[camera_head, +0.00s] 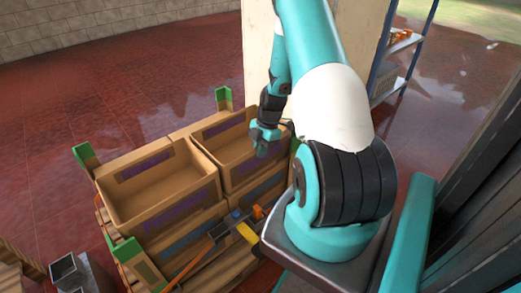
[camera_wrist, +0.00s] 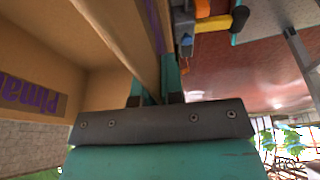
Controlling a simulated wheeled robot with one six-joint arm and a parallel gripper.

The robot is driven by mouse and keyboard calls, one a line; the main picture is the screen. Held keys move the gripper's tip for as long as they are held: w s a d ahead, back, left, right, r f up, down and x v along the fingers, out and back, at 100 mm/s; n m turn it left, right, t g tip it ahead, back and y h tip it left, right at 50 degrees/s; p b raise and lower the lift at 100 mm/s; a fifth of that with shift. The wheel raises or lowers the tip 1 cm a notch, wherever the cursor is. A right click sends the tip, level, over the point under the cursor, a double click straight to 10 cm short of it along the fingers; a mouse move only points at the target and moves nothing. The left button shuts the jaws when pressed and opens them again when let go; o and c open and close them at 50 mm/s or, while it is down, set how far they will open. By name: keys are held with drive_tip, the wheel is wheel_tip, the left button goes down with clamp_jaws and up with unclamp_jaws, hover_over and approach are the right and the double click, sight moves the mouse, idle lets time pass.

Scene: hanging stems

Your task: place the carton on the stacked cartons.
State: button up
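A brown open-topped carton (camera_head: 212,153) with a purple printed panel sits at the right of the upper layer, beside another like it. The stacked cartons (camera_head: 189,240) show below, with blue and purple print on their sides. My gripper (camera_head: 264,142) points down at the right carton's right wall. In the wrist view, my gripper's fingers (camera_wrist: 158,88) are close together on either side of the carton wall (camera_wrist: 122,35) and look shut on it. The carton looks level; its underside is hidden, so contact below cannot be seen.
The other top carton (camera_head: 150,185) is open and empty-looking. Green-tipped corner posts (camera_head: 86,154) stand around the stack. A long orange-and-black tool (camera_head: 205,249) with a yellow part lies across the front. A blue-framed shelf (camera_head: 392,75) stands behind right; red floor is open at left.

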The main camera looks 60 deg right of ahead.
drive_tip(key=o, duration=0.4)
drive_tip(key=shift+c, duration=0.2)
drive_tip(key=p+v, duration=0.2)
drive_tip(key=v, duration=1)
drive_tip(key=shift+r+p, duration=0.1)
drive_tip(key=shift+p, duration=0.25)
drive_tip(key=shift+w+a+r, duration=0.15)
drive_tip(key=shift+r, duration=0.05)
drive_tip(key=w+a+r+m, duration=0.25)
drive_tip(key=a+r, duration=0.35)
drive_tip(key=a, duration=0.4)
drive_tip(key=w+a+r+m, duration=0.1)
drive_tip(key=w+a+r, duration=0.2)
drive_tip(key=a+r, duration=0.55)
drive_tip(key=s+a+r+m, duration=0.1)
drive_tip(key=s+a+r, duration=0.15)
drive_tip(key=a, duration=0.55)
drive_tip(key=s+a+r+m, duration=0.1)
drive_tip(key=s+a, duration=0.3)
drive_tip(key=a, duration=0.3)
drive_tip(key=s+a+r+m+y, duration=0.1)
drive_tip(key=s+a+r+m, duration=0.2)
drive_tip(key=s+a, duration=0.6)
drive_tip(key=s, duration=0.2)
drive_tip(key=shift+s+g, duration=0.35)
drive_tip(key=shift+g, duration=0.05)
